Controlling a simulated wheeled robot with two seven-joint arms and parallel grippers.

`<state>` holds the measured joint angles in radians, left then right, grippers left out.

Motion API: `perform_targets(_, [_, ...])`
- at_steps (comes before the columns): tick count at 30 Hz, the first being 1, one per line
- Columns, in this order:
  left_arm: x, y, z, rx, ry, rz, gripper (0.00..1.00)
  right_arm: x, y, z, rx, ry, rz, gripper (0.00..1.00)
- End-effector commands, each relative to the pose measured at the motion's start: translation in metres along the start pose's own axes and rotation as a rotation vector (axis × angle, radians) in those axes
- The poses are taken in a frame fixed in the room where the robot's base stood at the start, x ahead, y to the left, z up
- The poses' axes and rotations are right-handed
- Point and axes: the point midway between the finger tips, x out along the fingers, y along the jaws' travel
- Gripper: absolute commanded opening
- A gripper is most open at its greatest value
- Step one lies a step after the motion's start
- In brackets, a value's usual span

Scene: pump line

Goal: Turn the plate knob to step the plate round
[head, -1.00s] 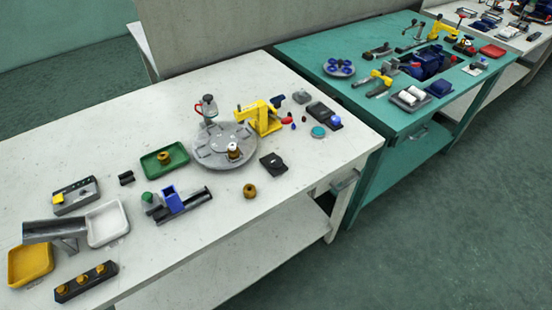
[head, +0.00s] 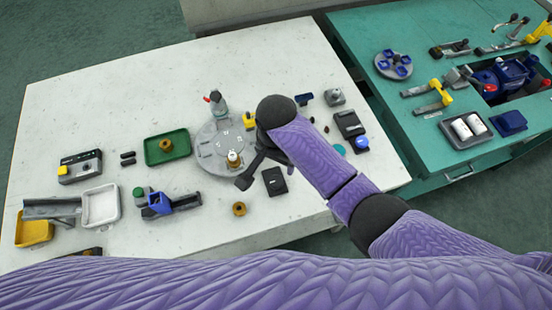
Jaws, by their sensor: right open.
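The round grey plate (head: 207,155) lies on the white table, with several shallow pockets marked on it. A small brass piece with a white top (head: 233,158) stands on the plate towards its front right. I cannot clearly make out the plate knob. My right gripper (head: 253,166) is open at the plate's right edge, beside the brass piece and apart from it. My left gripper is not in view.
A black block (head: 274,181) and a loose brass ring (head: 239,209) lie in front. The table's back left is clear.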

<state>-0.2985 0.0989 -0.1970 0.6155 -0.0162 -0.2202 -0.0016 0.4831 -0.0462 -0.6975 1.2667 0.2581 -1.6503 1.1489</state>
Motion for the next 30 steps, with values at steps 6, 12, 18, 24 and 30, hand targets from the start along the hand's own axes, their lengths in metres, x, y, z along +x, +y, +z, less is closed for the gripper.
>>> perform_targets(6, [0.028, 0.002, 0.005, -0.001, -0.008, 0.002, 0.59, 0.051, 0.001, 0.001, 0.003, -0.003, 0.007, 0.87])
perform_targets(12, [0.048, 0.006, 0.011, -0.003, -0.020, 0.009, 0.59, 0.089, 0.001, 0.000, 0.003, -0.002, 0.005, 0.87])
perform_targets(18, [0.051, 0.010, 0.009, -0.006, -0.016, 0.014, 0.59, 0.098, 0.001, 0.000, 0.002, -0.001, 0.003, 0.87])
perform_targets(24, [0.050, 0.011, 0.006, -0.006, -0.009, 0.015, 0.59, 0.096, 0.001, 0.000, 0.002, 0.000, 0.003, 0.81])
perform_targets(30, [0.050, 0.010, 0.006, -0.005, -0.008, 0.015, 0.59, 0.096, 0.001, 0.000, 0.002, 0.000, 0.003, 0.38])
